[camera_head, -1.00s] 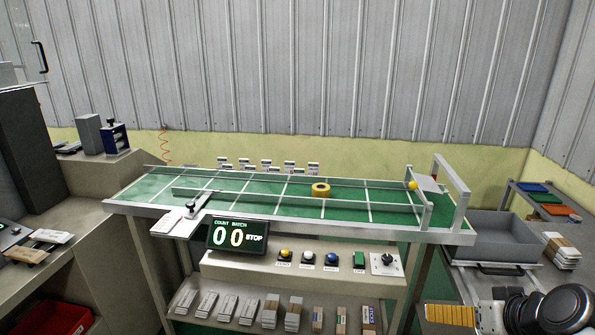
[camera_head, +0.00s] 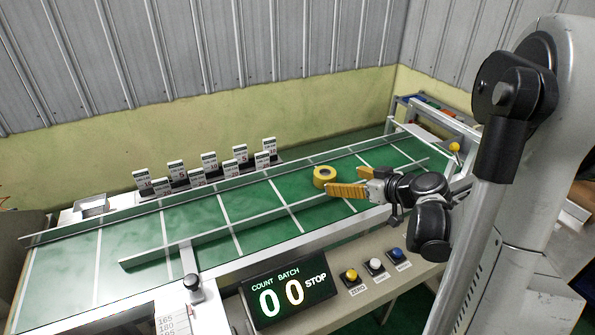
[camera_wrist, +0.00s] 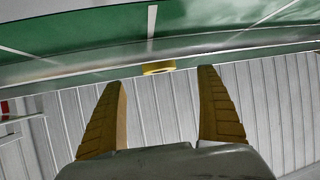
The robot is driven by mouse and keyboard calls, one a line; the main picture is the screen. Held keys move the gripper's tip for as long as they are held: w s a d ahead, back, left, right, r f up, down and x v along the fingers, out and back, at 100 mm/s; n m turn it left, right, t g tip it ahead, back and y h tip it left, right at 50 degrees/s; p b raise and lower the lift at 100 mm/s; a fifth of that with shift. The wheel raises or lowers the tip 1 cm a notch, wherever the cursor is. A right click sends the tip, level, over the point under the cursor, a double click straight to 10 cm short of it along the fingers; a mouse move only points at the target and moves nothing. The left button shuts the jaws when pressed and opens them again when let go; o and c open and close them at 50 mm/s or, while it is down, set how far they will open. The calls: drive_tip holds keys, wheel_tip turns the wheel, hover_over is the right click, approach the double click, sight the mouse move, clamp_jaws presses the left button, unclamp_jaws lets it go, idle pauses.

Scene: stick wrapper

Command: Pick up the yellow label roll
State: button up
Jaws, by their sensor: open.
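The yellow label roll (camera_head: 324,176) lies flat on the green conveyor belt (camera_head: 205,218), between the metal guide rails. In the wrist view the roll (camera_wrist: 158,68) shows ahead of my gripper, between and beyond the two fingertips. My gripper (camera_wrist: 162,76) has yellow-orange fingers spread wide, with nothing between them. In the head view my gripper (camera_head: 330,189) is just to the right of and below the roll, fingers pointing left. It appears apart from the roll, though the exact gap is hard to tell.
A long guide rail (camera_head: 220,225) runs in front of the roll, and another runs behind it. Several small label cards (camera_head: 205,165) stand along the back edge. A counter display (camera_head: 290,290) and several buttons (camera_head: 376,265) sit at the front. The belt to the left is clear.

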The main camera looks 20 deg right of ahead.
sight(325, 176)
drive_tip(key=x, duration=0.2)
drive_tip(key=b+x, duration=0.1)
drive_tip(key=x, duration=0.1)
drive_tip(key=shift+w+d+f+b, duration=0.2)
drive_tip(key=shift+f+b, duration=0.05)
drive_tip(key=shift+b, duration=0.05)
drive_tip(key=b+x, duration=0.1)
drive_tip(key=x, duration=0.4)
drive_tip(key=shift+w+a+b, duration=0.15)
drive_tip(key=shift+w+b, duration=0.15)
drive_tip(key=shift+b, duration=0.05)
drive_tip(key=shift+s, duration=0.1)
drive_tip(key=shift+c, duration=0.3)
drive_tip(key=c, duration=1.2)
drive_tip(key=shift+c, duration=0.2)
drive_tip(key=shift+r, duration=0.1)
